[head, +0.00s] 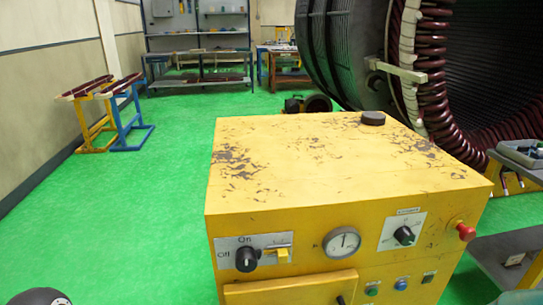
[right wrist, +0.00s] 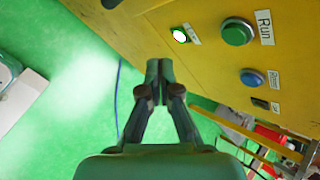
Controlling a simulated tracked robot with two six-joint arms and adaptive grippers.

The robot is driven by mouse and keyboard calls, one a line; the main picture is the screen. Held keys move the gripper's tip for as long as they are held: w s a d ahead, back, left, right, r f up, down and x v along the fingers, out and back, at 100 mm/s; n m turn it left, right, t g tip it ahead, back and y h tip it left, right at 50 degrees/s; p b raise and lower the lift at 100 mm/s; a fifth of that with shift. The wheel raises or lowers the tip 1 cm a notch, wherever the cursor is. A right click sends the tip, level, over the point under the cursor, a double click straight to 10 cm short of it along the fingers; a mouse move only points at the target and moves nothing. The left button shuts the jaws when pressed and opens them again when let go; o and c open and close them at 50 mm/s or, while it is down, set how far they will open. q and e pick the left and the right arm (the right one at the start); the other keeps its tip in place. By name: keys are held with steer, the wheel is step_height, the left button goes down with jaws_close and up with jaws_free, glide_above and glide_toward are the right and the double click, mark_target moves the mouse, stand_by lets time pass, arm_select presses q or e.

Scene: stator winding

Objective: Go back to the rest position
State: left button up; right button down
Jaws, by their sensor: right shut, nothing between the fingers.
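My right gripper (right wrist: 158,75) shows in the right wrist view, shut and empty, its fingertips together near the yellow cabinet's front panel. Whether it touches the panel is hard to tell. The yellow cabinet (head: 330,160) stands close in the head view, with worn paint on top. Its front has an on/off knob (head: 246,259), a gauge (head: 342,243), a black dial (head: 404,236) and a red knob (head: 466,232). In the right wrist view a green Run button (right wrist: 237,32), a lit green lamp (right wrist: 180,36) and a blue button (right wrist: 254,77) show. My left gripper is not seen.
A large stator (head: 440,60) with dark red coils stands behind the cabinet on the right. A grey tray (head: 520,152) is at the right edge. A blue and yellow coil stand (head: 130,120) is at the left wall. Green floor (head: 130,220) is open left of the cabinet.

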steer(key=s+a+f+n+g+y+p, duration=0.2)
steer(key=s+a+f+n, duration=0.3)
steer(key=s+a+n, duration=0.3)
steer(key=s+a+f+n+g+y+p, duration=0.1)
steer(key=s+a+f+n+g, duration=0.4)
steer(key=n, duration=0.9)
steer(key=s+a+y, duration=0.1)
steer(key=s+a, duration=0.2)
steer(key=s, duration=0.1)
steer(key=shift+s+g+p, duration=0.15)
steer(key=shift+g+p, duration=0.15)
steer(key=shift+p, duration=0.05)
steer(key=shift+f, duration=0.1)
